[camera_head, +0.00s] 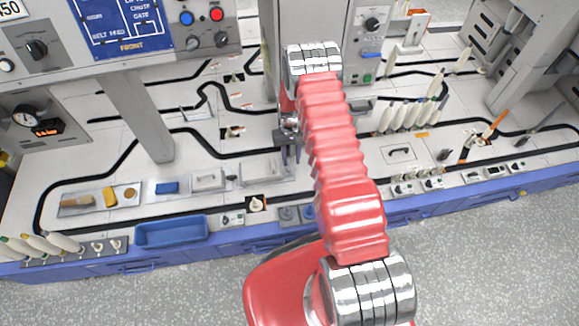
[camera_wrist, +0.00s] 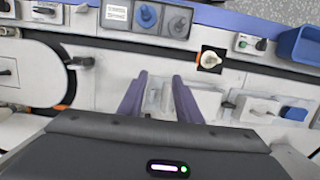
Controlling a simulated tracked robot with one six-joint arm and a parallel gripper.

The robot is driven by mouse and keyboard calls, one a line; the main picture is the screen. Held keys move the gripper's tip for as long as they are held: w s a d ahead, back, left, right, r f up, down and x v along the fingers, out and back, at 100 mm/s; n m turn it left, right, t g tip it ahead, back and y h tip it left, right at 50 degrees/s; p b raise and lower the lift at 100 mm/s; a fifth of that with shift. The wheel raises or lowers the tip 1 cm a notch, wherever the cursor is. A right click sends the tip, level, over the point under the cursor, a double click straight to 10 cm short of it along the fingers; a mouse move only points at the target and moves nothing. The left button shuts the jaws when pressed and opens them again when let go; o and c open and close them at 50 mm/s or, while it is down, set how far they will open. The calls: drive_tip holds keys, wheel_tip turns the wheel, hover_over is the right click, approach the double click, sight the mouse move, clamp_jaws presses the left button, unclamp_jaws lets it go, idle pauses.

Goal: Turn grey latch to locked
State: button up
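My gripper (camera_head: 287,157) points down over the row of small fittings along the front of the bench. In the wrist view its two purple fingers (camera_wrist: 159,80) stand apart. A light grey fitting (camera_wrist: 156,97) shows between them, with a gap towards each finger; it may be the grey latch, but its lever and any locked mark cannot be made out. Just beside it is a grey block (camera_wrist: 205,101) with a small handle at its end. In the head view a grey block (camera_head: 256,173) lies just left of and below the gripper. Contact cannot be told.
A grey box (camera_head: 208,180), a blue block (camera_head: 167,188) and a blue tray (camera_head: 171,231) lie to the left. A round white knob on a black plate (camera_head: 256,204) is in front. A grey post (camera_head: 140,115) stands behind left. White bobbins (camera_head: 412,115) stand to the right.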

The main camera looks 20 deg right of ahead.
sight(289, 168)
drive_tip(key=w+d+f+t, duration=0.2)
drive_tip(key=w+f, duration=0.4)
drive_tip(key=w, duration=0.2)
drive_tip(key=shift+d, duration=0.15)
drive_tip(key=shift+w, duration=0.1)
drive_tip(key=shift+f, duration=6.85)
drive_tip(key=shift+c, duration=0.4)
clamp_jaws()
drive_tip(key=shift+d, duration=0.2)
drive_tip(key=shift+a, duration=0.15)
